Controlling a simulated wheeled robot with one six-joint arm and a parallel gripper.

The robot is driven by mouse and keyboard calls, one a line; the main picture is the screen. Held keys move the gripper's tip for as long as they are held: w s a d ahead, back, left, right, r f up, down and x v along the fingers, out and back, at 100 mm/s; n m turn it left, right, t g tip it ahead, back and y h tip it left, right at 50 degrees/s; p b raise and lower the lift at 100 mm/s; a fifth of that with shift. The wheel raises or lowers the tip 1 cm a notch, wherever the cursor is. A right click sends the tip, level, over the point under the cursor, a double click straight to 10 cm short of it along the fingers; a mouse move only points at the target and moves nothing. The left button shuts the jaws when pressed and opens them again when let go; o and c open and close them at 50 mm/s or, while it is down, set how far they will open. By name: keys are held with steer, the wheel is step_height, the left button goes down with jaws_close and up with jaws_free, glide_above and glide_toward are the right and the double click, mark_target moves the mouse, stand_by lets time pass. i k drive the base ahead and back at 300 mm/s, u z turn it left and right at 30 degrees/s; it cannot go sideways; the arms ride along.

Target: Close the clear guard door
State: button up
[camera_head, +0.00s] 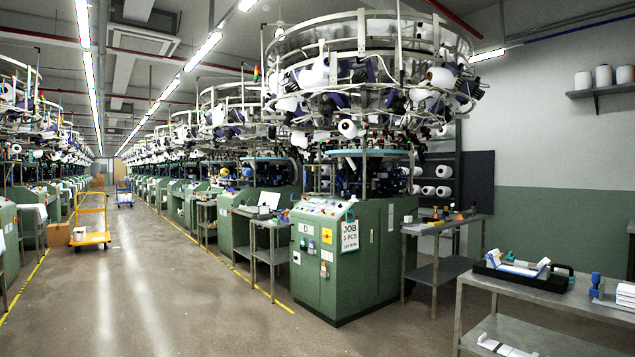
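The nearest circular knitting machine (345,255) stands in the middle, with a green cabinet base and a ring of yarn cones above. Its knitting section (345,180) shows between the posts under a blue-edged ring. I cannot clearly pick out a clear guard door there. A dark flat panel (478,182) stands upright to the right of the machine; I cannot tell whether it belongs to the machine. My gripper is not in view.
A metal side table (425,228) stands close at the machine's right, and small tables (268,222) stand at its left. A steel bench (500,284) with a black tray (530,280) is at front right. The aisle floor (130,290) is clear up to a yellow trolley (92,239).

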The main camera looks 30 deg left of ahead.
mark_target(317, 180)
steer(key=u, duration=0.2)
steer(key=i, duration=0.65)
steer(key=u, duration=0.95)
steer(key=i, duration=1.85)
steer(key=u, duration=0.7)
steer(key=i, duration=3.55)
steer(key=z, duration=0.9)
steer(key=i, duration=1.85)
steer(key=z, duration=0.6)
